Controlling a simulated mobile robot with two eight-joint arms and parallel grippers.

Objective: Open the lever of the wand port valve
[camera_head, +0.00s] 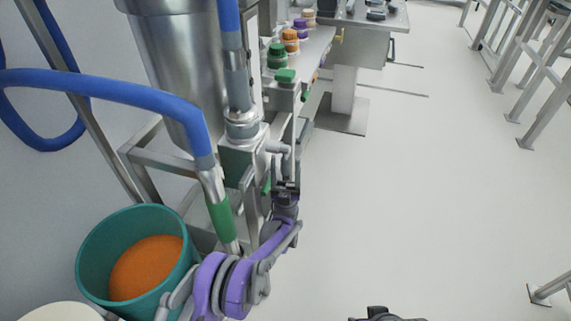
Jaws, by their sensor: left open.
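A metal valve block (238,160) stands under the blue hose at the front of the steel frame, left of centre. A short grey stub (277,147) sticks out from its right side. A small green part (266,187) shows just below; I cannot tell which part is the lever. My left gripper (287,187) is open, just right of and below the block, at the end of my purple and grey arm. I cannot tell whether it touches anything. Its jaws partly hide what lies behind. A dark part at the bottom edge may be my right gripper (383,314), mostly cut off.
A wand with a green grip (222,216) hangs from a blue hose (110,90) beside a teal bin (90,265) holding orange material. A steel vessel (180,70) stands behind. A bench (318,45) with coloured-lid jars runs back.

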